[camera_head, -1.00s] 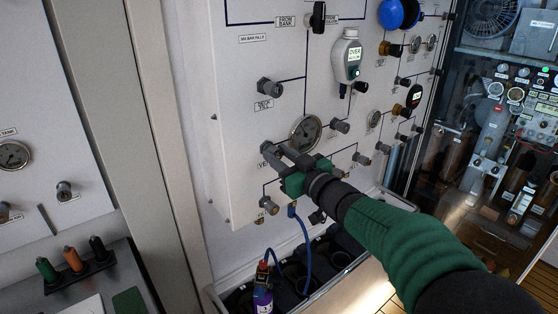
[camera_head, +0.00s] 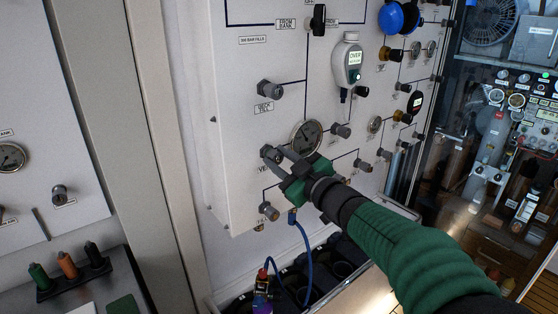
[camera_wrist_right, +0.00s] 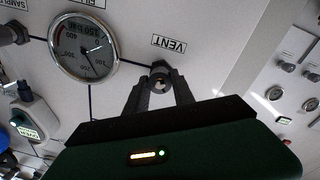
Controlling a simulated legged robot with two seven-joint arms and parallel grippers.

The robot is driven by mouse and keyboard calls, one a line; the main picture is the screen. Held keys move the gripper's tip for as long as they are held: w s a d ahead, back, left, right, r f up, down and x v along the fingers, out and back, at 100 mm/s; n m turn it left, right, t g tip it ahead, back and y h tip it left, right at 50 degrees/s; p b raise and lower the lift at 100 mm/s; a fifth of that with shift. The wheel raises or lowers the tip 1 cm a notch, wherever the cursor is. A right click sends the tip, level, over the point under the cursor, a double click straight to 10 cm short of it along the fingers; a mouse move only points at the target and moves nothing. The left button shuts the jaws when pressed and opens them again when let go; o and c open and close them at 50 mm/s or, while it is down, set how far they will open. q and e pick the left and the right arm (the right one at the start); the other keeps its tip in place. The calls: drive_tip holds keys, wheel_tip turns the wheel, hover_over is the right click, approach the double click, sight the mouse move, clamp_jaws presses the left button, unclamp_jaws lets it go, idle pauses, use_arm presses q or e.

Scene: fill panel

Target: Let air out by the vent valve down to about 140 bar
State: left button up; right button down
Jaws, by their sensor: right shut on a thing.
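The vent valve (camera_head: 267,151) is a small dark knob low on the white panel. It also shows under the upside-down VENT label in the right wrist view (camera_wrist_right: 161,70). My right gripper (camera_head: 274,155) is shut on the vent valve, with one finger on each side of it in the right wrist view (camera_wrist_right: 160,86). The fingers hide part of the knob. A round pressure gauge (camera_head: 306,137) sits up and right of the valve. It appears upside down in the right wrist view (camera_wrist_right: 84,47), and I cannot read its value surely. My left gripper is out of view.
Other knobs stand close by: one above (camera_head: 270,89), one below (camera_head: 268,211) and one right of the gauge (camera_head: 341,130). A blue hose (camera_head: 304,244) hangs below to a small bottle (camera_head: 262,303). A grey-green display device (camera_head: 347,62) hangs higher up.

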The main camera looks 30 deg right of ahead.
drive_tip(key=shift+f, duration=0.25)
drive_tip(key=c, duration=1.1)
unclamp_jaws()
drive_tip(key=shift+r, duration=0.15)
drive_tip(key=s+p, duration=0.1)
drive_tip(key=s, duration=0.4)
drive_tip(key=s+p, duration=0.2)
drive_tip(key=s, duration=0.4)
drive_tip(key=s+p, duration=0.2)
drive_tip(key=s, duration=0.3)
drive_tip(key=shift+s+d+f, duration=0.3)
drive_tip(key=shift+s+f, duration=0.05)
drive_tip(key=shift+f, duration=0.05)
